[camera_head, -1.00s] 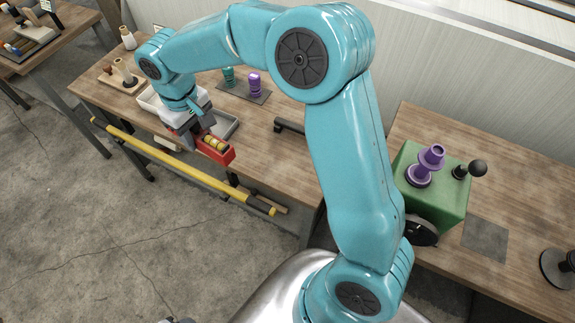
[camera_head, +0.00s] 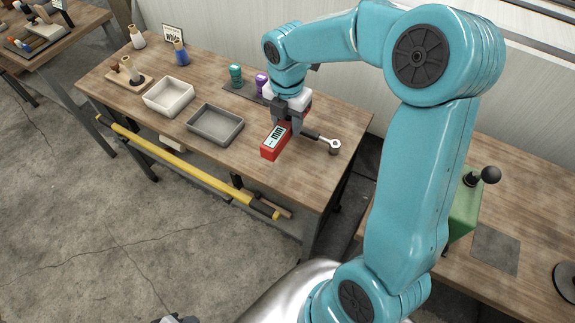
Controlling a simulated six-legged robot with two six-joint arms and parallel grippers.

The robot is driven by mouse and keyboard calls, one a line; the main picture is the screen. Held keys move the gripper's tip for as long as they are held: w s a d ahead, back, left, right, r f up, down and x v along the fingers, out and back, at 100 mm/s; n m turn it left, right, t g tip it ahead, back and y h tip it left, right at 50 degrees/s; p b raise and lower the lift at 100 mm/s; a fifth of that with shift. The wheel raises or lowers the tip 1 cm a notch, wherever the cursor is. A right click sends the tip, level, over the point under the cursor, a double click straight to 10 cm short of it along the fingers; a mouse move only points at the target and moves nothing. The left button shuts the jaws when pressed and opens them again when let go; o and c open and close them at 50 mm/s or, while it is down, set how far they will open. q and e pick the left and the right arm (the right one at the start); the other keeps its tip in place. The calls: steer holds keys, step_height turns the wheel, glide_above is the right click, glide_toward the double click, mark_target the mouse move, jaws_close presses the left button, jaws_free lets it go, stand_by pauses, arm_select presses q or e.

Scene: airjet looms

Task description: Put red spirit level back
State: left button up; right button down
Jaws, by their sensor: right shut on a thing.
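The red spirit level (camera_head: 270,151) is a short red block with a pale marked panel on its visible face. My right gripper (camera_head: 284,119) is shut on it from above, near its far end. The level shows over the workbench, to the right of the grey tray; I cannot tell whether it touches the bench top. The fingers hide part of the level. My left gripper is not seen clearly; only a small dark grey part shows at the bottom edge.
A white tray (camera_head: 168,98) and a grey tray (camera_head: 215,126) stand empty on the workbench (camera_head: 317,107). A ratchet-like tool (camera_head: 333,146) lies just right of the level. Teal (camera_head: 236,74) and purple (camera_head: 261,82) pieces stand behind. A yellow bar (camera_head: 180,164) runs along the bench front.

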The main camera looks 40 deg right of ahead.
mark_target(287, 170)
step_height(287, 170, down, 17)
steer(key=shift+f, duration=0.1)
steer(key=shift+w+f, duration=0.1)
steer(key=shift+f, duration=0.05)
steer(key=shift+f, duration=0.15)
steer(key=c, duration=0.6)
jaws_free()
